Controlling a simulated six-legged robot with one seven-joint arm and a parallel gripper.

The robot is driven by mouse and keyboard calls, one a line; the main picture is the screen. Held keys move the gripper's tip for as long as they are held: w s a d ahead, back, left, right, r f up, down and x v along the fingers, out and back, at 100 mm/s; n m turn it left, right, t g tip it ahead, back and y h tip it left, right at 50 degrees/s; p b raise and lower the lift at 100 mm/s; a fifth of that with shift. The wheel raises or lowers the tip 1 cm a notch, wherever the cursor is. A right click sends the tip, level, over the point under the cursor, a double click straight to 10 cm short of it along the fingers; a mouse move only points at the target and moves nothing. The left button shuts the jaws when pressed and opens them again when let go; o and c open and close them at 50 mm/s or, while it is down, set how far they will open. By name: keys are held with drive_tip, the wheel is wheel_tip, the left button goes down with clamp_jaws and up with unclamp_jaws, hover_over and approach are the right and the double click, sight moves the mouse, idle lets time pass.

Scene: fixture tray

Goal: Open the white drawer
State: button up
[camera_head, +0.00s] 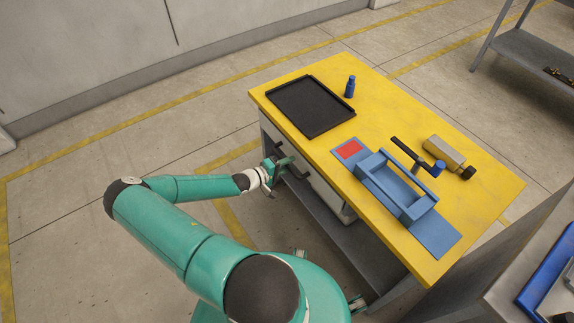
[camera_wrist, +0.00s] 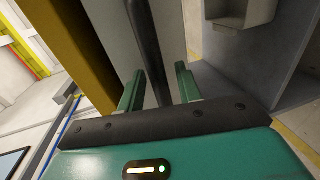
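The white drawer (camera_wrist: 170,38) has a pale front that fills the upper middle of the wrist view. It also shows under the yellow tabletop in the head view (camera_head: 326,190), partly hidden by the table edge. Its dark bar handle (camera_wrist: 146,40) runs down between the two green fingers of my gripper (camera_wrist: 158,88). My gripper is open, with a visible gap between the bar and each finger. In the head view, my gripper (camera_head: 276,166) is at the table's near side, by the handle. I see no opening around the drawer front.
A grey lower shelf (camera_head: 352,236) lies below. The floor left of the table is clear.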

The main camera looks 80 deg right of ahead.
clamp_jaws()
drive_tip(key=shift+w+a, duration=0.1)
drive_tip(key=f+v, duration=0.3)
drive_tip(key=v, duration=1.1)
drive_tip(key=w+f+v, duration=0.1)
drive_tip(key=f+v, duration=0.1)
drive_tip(key=v, duration=1.1)
drive_tip(key=shift+w+a+f, duration=0.2)
drive_tip(key=shift+a+f, duration=0.05)
drive_tip(key=shift+a, duration=0.4)
unclamp_jaws()
